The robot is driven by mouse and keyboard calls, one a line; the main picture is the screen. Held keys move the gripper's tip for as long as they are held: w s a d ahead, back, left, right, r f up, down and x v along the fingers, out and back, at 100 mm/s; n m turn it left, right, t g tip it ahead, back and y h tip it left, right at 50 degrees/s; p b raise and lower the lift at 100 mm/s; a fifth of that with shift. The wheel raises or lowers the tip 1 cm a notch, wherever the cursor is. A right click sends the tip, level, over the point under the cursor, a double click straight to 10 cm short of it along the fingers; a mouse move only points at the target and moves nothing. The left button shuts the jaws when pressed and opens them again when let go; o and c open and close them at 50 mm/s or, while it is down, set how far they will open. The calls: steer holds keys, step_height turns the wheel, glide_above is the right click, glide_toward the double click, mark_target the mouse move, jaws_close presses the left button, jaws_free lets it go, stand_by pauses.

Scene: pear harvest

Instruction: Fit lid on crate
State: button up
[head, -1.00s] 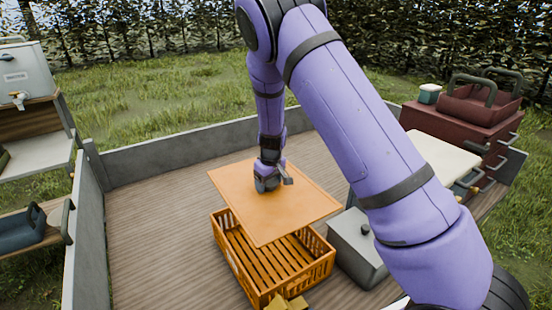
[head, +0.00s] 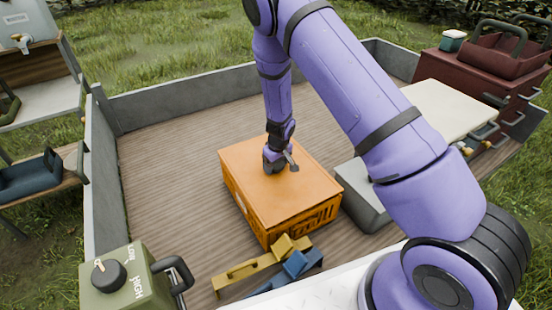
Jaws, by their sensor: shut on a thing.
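The orange lid (head: 250,177) lies flat over the top of the orange slatted crate (head: 300,227) on the wooden trailer floor. Its edges look lined up with the crate's rim, and it covers the crate's inside. Whether it is fully seated all round I cannot tell. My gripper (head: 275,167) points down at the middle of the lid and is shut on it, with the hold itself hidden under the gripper.
A grey box (head: 361,196) stands close to the crate's right. Yellow (head: 262,263) and blue (head: 290,272) pieces lie in front. A green box (head: 125,280) with a dial is at lower left. Trailer floor left of the crate is clear; grey walls (head: 190,88) bound it.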

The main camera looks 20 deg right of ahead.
mark_target(279, 166)
steer(key=shift+f, duration=0.7)
steer(key=shift+s+f, duration=0.1)
steer(key=shift+f, duration=0.45)
stand_by(1.2)
steer(key=o, duration=0.8)
steer(key=shift+s+d+r, duration=0.1)
steer(key=shift+s+r, duration=0.1)
steer(key=shift+r, duration=1.6)
steer(key=shift+s+d+r, duration=0.1)
steer(key=shift+s+r, duration=0.1)
steer(key=shift+r, duration=1.65)
steer(key=shift+s+d+r, duration=0.1)
steer(key=shift+s+r, duration=0.1)
steer(key=shift+r, duration=1.6)
